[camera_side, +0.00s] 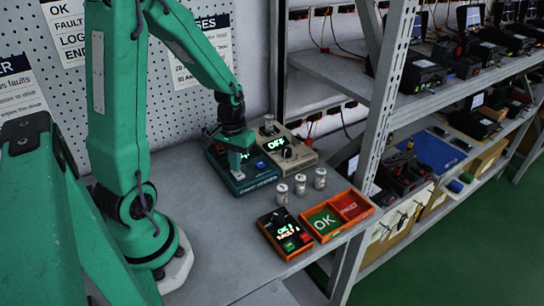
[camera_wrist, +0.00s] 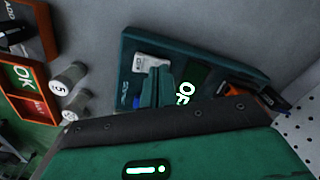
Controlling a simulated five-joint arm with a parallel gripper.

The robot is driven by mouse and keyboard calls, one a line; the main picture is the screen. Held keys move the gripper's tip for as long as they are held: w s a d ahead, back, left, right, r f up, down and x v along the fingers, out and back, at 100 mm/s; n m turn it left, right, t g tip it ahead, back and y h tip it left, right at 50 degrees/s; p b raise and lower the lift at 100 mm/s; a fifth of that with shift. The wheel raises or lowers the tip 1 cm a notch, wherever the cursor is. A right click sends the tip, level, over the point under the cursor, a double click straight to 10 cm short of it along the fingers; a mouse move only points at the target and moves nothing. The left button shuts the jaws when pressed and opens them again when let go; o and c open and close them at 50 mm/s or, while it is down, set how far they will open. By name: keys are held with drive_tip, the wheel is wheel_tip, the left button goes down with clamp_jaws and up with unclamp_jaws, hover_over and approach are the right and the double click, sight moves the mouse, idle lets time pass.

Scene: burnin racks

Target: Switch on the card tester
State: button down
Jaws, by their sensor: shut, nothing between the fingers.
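A teal tester box (camera_side: 250,182) stands on the bench in the side view, with a blue knob (camera_side: 260,165). It also shows in the wrist view (camera_wrist: 128,62), with a white label and a lit display (camera_wrist: 185,93), partly hidden, whose visible letters read "OF". A beige tester (camera_side: 300,160) stands beside it, its display (camera_side: 278,143) reading "OFF". I cannot read which box is named card tester. My gripper (camera_side: 236,168) is shut and empty, pointing down over the teal box; in the wrist view its fingers (camera_wrist: 157,85) overlap the box. Contact cannot be told.
Three white cylinders (camera_side: 300,184) stand right of the teal box. An orange tray (camera_side: 361,217) has a green OK and a red FAULT compartment. A black-and-orange counter box (camera_side: 294,252) sits before it.

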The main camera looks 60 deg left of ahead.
drive_tip(key=shift+r, duration=3.5)
drive_tip(key=shift+d, duration=0.1)
drive_tip(key=s+d+r+m+t, duration=0.2)
drive_tip(key=d+r+m, duration=0.1)
drive_tip(key=d+r, duration=0.3)
drive_tip(key=s+d+r+m+t, duration=0.3)
drive_tip(key=d+r, duration=0.3)
drive_tip(key=d, duration=0.1)
drive_tip(key=shift+s+d+r+t, duration=0.2)
drive_tip(key=shift+s+d+t, duration=0.05)
drive_tip(key=shift+s+t, duration=0.05)
